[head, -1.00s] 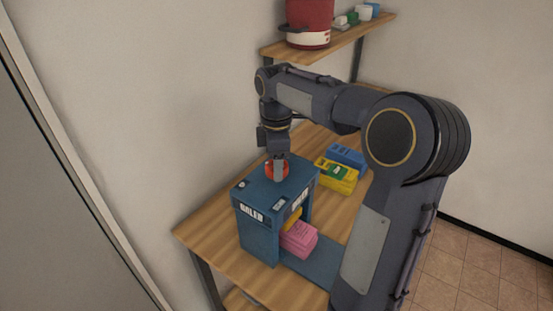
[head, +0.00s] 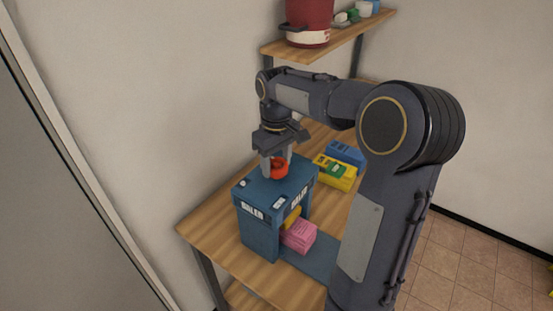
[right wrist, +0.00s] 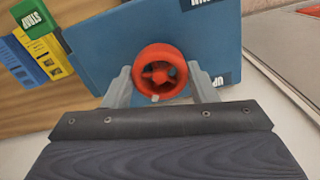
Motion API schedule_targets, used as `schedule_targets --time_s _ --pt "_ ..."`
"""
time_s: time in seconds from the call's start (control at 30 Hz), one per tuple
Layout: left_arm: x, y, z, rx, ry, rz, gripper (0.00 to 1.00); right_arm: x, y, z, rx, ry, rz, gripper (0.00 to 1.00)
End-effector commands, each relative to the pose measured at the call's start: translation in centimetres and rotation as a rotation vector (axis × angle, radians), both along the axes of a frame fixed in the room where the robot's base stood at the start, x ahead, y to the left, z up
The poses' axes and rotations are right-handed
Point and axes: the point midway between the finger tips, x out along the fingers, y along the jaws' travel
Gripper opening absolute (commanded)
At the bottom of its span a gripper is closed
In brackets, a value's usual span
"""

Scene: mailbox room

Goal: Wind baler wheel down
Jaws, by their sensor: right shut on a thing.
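The blue baler (head: 258,232) stands on the wooden table in the head view, with its red wheel (head: 279,173) on top. My right gripper (head: 276,166) points down over the baler and is shut on the wheel, one finger on each side. In the right wrist view, the red spoked wheel (right wrist: 140,76) sits between the fingers on the baler's blue top (right wrist: 100,38). A pink bundle (head: 299,237) and something yellow (head: 292,217) are in the baler's front opening, partly hidden. My left gripper is not in view.
Yellow (head: 336,172) and blue (head: 345,153) boxes sit on the table behind the baler, with a green piece on the yellow one. A shelf (head: 330,49) above holds a red pot (head: 308,22). The wall is close on the left. Bare tabletop (head: 205,228) shows left of the baler.

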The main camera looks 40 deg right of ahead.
Motion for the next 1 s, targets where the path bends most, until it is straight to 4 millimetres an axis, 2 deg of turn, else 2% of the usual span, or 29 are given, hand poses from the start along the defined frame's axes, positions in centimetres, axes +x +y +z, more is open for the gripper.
schedule_targets --time_s 1.0 --pt "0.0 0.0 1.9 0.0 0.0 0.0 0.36 0.0 -0.1 0.2 -0.002 -0.003 -0.966 0.29"
